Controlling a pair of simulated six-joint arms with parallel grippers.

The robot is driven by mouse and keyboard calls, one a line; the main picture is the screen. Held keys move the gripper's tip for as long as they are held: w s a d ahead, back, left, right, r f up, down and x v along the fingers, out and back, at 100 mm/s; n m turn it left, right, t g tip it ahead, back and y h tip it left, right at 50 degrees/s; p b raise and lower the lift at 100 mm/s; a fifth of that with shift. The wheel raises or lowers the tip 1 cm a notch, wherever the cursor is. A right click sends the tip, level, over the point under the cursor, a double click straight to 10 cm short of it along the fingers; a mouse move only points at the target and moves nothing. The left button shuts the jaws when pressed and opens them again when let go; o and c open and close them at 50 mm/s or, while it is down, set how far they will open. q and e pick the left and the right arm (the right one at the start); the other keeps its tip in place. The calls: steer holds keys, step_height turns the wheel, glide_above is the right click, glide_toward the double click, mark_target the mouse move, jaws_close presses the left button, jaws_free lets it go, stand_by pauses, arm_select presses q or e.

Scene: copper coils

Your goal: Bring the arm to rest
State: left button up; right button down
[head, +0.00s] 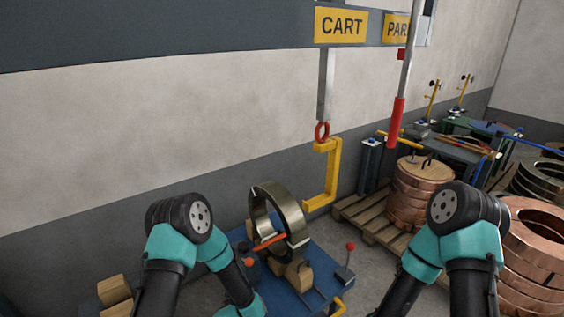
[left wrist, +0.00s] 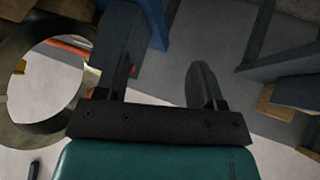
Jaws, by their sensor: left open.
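My left gripper (left wrist: 161,68) shows in the left wrist view with its two dark fingers apart and nothing between them. In the head view, my left arm (head: 196,240) is bent and runs down out of the bottom edge; its gripper is not seen there. My right arm (head: 458,235) is bent on the right, also running out of the bottom edge, and its gripper is out of view. A steel-coloured ring coil (head: 290,212) stands upright on a blue cart (head: 283,287). A similar ring (left wrist: 72,112) lies left of the left fingers in the wrist view, apart from them.
A yellow C-shaped hook (head: 334,172) hangs under the CART sign (head: 341,25). Copper coils are stacked on a wooden pallet (head: 362,222), and more copper coils (head: 540,245) stand at the right. A red-knobbed lever (head: 349,257) rises from the cart. Some grey floor is clear beside it.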

arm_select(q)
steer(key=s+a+m+g+h, duration=0.1)
steer(key=s+a+g+h, duration=0.1)
steer(key=s, duration=0.8)
steer(key=s+a+r+m+g+h, duration=0.1)
steer(key=s+a+m+g+h, duration=0.1)
steer(key=s+g, duration=0.4)
steer(key=s+a+h, duration=0.1)
steer(key=s+a, duration=0.1)
steer(key=s, duration=0.3)
steer(key=shift+s+a+r, duration=0.15)
steer(key=shift+s+r, duration=0.05)
steer(key=shift+r, duration=0.1)
steer(key=shift+o, duration=0.5)
steer(key=shift+w, duration=0.1)
